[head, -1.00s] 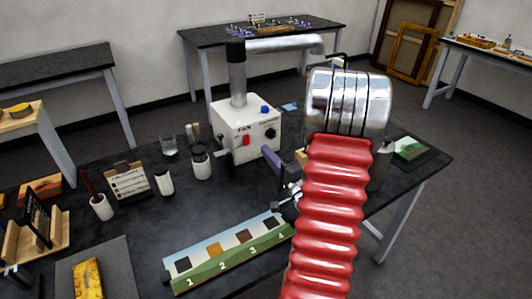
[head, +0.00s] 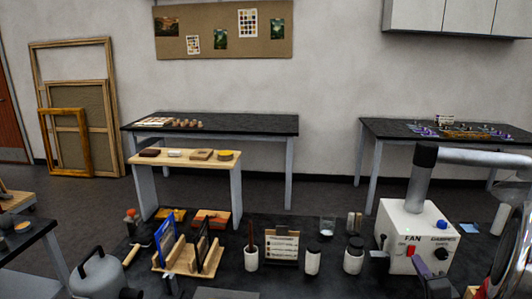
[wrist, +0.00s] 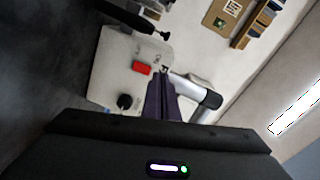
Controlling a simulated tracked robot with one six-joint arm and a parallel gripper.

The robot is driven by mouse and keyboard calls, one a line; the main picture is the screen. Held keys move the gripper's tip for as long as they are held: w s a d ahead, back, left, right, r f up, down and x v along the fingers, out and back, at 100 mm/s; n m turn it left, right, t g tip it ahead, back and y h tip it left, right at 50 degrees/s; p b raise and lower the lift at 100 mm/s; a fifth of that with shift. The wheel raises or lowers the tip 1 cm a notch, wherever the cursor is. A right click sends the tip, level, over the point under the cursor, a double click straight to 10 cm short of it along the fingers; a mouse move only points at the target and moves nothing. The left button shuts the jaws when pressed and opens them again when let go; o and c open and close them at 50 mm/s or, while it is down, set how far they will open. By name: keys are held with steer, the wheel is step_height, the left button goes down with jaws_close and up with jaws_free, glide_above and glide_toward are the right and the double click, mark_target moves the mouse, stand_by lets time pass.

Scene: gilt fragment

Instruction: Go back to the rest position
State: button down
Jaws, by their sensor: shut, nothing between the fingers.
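My gripper (wrist: 160,92) shows in the wrist view as two dark purple fingers closed together, with nothing between them. In that view the fingers point at the white fan box (wrist: 115,65), with its red switch and black knob beyond the tips; I cannot tell the gap. In the head view a dark purple part of my gripper (head: 437,287) shows at the bottom edge, in front of the fan box (head: 412,235). My shiny arm link is cut off at the right edge. The rest of the arm is out of view.
A silver duct (head: 485,158) rises from the fan box and runs right. Jars (head: 312,258), a brush cup (head: 251,258) and a wooden rack (head: 187,255) stand on the dark bench. A small wooden table (head: 186,160) and two dark tables are behind. Floor shows between them.

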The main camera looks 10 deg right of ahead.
steer(key=a+r+n+g, duration=0.3)
steer(key=a+n, duration=0.2)
steer(key=a, duration=0.3)
steer(key=a+r+n+g, duration=0.3)
steer(key=a+r+n, duration=0.1)
steer(key=a, duration=0.5)
steer(key=s+a+n+g+y, duration=0.5)
steer(key=s+a+n, duration=0.4)
steer(key=s+a, duration=0.9)
steer(key=shift+a+r, duration=0.2)
steer(key=shift+a, duration=0.3)
steer(key=shift+s, duration=0.1)
